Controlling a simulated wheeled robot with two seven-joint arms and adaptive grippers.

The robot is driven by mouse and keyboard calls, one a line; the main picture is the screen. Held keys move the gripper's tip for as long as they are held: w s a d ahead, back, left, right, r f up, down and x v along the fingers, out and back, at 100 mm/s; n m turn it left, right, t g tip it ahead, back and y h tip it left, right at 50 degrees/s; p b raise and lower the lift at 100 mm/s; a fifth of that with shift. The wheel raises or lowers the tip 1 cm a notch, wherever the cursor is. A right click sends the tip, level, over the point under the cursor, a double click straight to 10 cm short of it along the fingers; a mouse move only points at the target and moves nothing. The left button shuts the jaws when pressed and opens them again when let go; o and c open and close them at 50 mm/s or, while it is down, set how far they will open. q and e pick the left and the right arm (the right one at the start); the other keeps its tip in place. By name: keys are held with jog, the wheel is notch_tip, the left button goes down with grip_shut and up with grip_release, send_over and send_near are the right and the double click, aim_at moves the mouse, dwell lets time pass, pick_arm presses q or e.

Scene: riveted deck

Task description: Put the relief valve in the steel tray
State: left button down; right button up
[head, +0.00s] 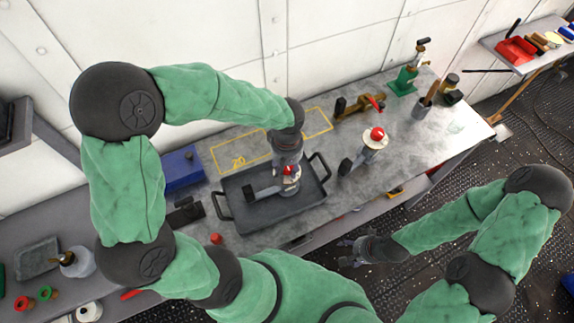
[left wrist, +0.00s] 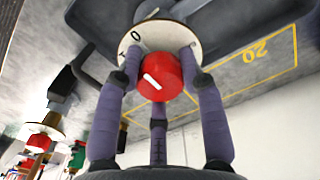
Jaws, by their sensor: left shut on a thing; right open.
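My left gripper (head: 289,168) is shut on the relief valve (head: 290,186), a grey-black body with a cream dial and red knob. In the left wrist view, the fingers (left wrist: 160,70) surround the dial of the valve (left wrist: 146,40) and its red knob faces the camera. The steel tray (head: 240,222), dark grey with two handles, lies on the bench under the valve; it also shows in the left wrist view (left wrist: 240,22). I cannot tell whether the valve touches the tray floor. My right gripper (head: 352,252) is open and empty, off the bench's front edge.
A blue box (head: 182,168) is left of the tray. A small red ball-like item (head: 216,239) lies near its front.

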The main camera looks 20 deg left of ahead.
pick_arm(q)
jog(key=c, duration=0.8)
grip_release()
jog(key=shift+o, duration=0.2)
jog(key=shift+r, duration=0.2)
notch_tip(320, 180, up, 12)
jog(key=p, duration=0.2)
jog(key=shift+p, duration=0.3)
jog(key=shift+f, duration=0.15)
